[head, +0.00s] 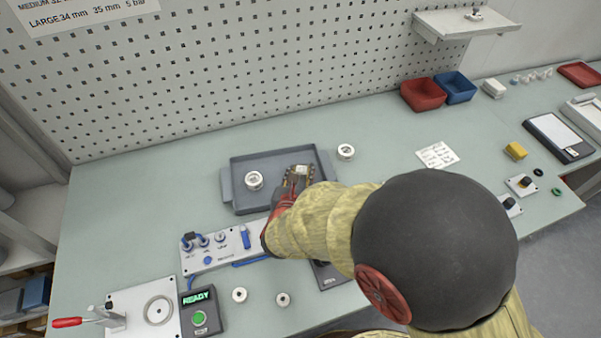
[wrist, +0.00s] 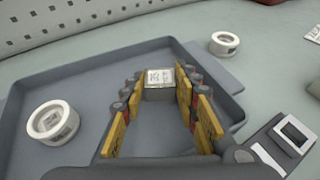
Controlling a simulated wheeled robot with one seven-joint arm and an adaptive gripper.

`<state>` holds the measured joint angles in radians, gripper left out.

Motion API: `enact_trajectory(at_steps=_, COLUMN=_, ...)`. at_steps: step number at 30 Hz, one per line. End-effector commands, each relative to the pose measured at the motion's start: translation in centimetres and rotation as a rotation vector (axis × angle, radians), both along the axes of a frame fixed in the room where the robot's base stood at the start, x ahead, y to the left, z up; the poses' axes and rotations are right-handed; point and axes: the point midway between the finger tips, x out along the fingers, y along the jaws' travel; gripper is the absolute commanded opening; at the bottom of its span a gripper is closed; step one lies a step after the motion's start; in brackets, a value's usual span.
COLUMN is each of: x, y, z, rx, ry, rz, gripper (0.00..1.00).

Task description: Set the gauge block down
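The gauge block (wrist: 158,82) is a small grey metal block with a pale, marked top face. In the wrist view it sits between the yellow-padded fingertips of my gripper (wrist: 160,88), which appear shut on it from both sides. The head view shows my gripper (head: 299,178) over the right part of the grey tray (head: 238,160), with the block (head: 301,170) at its tips. The block looks upright, inside the tray's outline. I cannot tell whether its underside touches the tray floor.
A white round cap (head: 254,180) is in the tray's left part. Another (head: 346,151) stands on the bench just beyond the tray's right corner. A blue-knobbed panel (head: 222,247) lies in front of the tray. Red (head: 423,95) and blue (head: 455,87) bins stand at the back right.

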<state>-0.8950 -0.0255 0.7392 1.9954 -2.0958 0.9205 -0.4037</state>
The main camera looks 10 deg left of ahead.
Motion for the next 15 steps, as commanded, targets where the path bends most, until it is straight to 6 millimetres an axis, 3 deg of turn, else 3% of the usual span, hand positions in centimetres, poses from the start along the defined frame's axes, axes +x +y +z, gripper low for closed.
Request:
enact_trajectory(at_steps=8, x=0.0, y=-0.01, z=0.05, rx=0.0, ry=0.0, rz=0.0, gripper=0.47)
enact_trajectory(at_steps=15, x=0.0, y=-0.01, z=0.04, rx=0.0, ry=0.0, rz=0.0, gripper=0.48)
